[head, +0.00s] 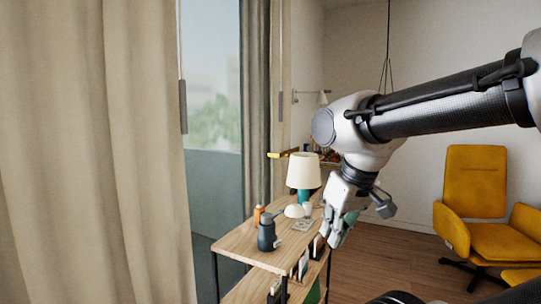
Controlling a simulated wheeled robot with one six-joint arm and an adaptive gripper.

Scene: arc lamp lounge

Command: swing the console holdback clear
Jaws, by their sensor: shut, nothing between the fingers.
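A yellow bar (277,155), which looks like the holdback, sticks out level beside the dark curtain at the window's right edge. It is above and behind the wooden console (237,252), and its right end is hard to make out near the lamp. My gripper (334,238) points down at the right side of the console, to the right of and lower than the bar and apart from it. Its fingers are shut with nothing seen between them. Whether it touches the console edge cannot be told.
On the console stand a teal lamp with a cream shade (304,171), a dark bottle (266,233), an orange bottle (258,214) and a white dome (294,211). A beige curtain (90,150) fills the left. Yellow chairs (474,190) stand right; floor between is clear.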

